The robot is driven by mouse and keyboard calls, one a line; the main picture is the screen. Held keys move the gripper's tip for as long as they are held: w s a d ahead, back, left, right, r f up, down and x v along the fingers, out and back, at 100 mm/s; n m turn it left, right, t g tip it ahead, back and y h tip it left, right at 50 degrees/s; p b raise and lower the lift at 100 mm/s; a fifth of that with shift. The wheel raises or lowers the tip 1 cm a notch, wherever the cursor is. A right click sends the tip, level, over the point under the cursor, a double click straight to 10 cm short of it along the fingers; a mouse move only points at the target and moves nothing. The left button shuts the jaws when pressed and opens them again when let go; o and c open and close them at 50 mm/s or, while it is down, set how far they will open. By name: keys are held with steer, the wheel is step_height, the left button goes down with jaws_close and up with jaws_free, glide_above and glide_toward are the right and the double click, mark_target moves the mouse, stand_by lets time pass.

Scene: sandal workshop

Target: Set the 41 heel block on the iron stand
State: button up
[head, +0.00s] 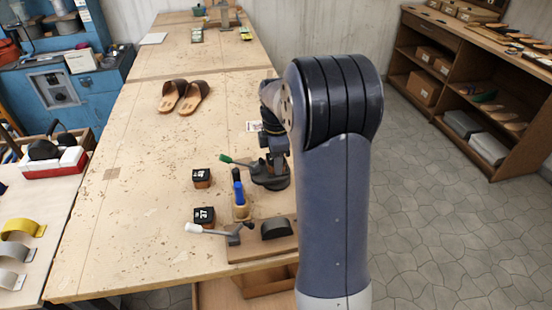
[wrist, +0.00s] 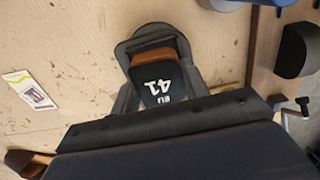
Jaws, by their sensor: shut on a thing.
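The 41 heel block (wrist: 158,86) is black with a white 41 and a brown end. In the wrist view it sits between the dark fingers of my gripper (wrist: 160,82), which are shut on it. A dark grey rounded shape behind the block, apparently the iron stand (wrist: 122,52), shows past its brown end. In the head view my gripper (head: 271,160) points down at a dark base on the bench, apparently the same stand. I cannot tell whether the block touches it. My arm hides the block in the head view.
Two more black-topped blocks (head: 202,178) (head: 204,216) stand left of my gripper. A green handle (head: 226,158), a blue-handled tool (head: 239,194) and a wooden board (head: 262,249) with a black piece and a white-handled lever are close by. Sandals (head: 183,97) lie farther back.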

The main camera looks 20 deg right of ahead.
steer(key=shift+f, duration=0.2)
steer(key=o, duration=1.5)
steer(key=shift+r, duration=0.15)
step_height(320, 180, up, 7)
steer(key=p, duration=0.5)
steer(key=shift+p, duration=0.35)
steer(key=shift+f, duration=0.2)
step_height(320, 180, down, 7)
steer(key=b, duration=0.6)
